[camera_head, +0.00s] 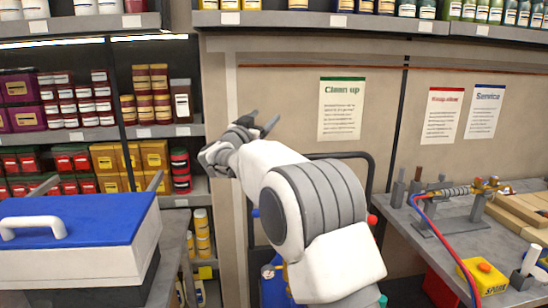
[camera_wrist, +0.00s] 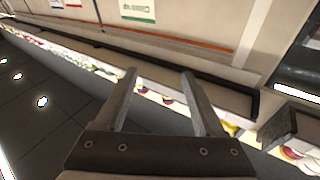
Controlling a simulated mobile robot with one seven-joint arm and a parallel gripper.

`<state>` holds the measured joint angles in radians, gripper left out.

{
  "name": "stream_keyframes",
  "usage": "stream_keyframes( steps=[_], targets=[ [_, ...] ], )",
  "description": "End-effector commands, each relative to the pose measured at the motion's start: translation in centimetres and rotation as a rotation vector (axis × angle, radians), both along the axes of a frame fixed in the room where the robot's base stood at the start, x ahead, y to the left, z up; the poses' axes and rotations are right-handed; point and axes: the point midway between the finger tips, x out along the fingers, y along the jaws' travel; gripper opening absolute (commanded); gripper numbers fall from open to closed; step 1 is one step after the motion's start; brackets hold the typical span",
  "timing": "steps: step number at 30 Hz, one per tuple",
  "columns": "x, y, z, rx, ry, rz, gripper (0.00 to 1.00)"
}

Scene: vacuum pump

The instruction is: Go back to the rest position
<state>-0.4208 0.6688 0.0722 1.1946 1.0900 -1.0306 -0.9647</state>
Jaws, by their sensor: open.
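My gripper (camera_head: 262,122) is raised in the middle of the head view, in front of the beige wall and the shelf's right edge. Its two fingers are apart with nothing between them. In the wrist view my gripper (camera_wrist: 158,90) also shows both fingers spread and empty. Beyond the fingers are a shelf edge with a row of goods and the wall; that view looks tilted or upside down. No vacuum pump can be made out for sure in either view.
A white box with a blue lid (camera_head: 75,220) stands at the left. Shelves (camera_head: 165,131) of cans and boxes are behind it. A grey workbench (camera_head: 450,255) with a torch (camera_head: 455,191) and red-blue hose is at the right. Posters (camera_head: 341,108) hang on the wall.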

Motion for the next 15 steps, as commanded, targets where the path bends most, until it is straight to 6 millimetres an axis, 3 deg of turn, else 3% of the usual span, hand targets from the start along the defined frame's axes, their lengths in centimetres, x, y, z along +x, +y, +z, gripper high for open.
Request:
stream_keyframes(
  steps=[3,7,11,15],
  targets=[
    [-1.3,-0.5,3.0,-0.008,0.003,0.152,0.71],
    [-3.6,-0.9,4.6,-0.018,0.046,0.307,0.71],
    [-6.9,-1.4,4.7,-0.029,0.125,0.440,0.71],
    [-11.4,-2.5,3.2,-0.035,0.245,0.553,0.71]
  ],
)
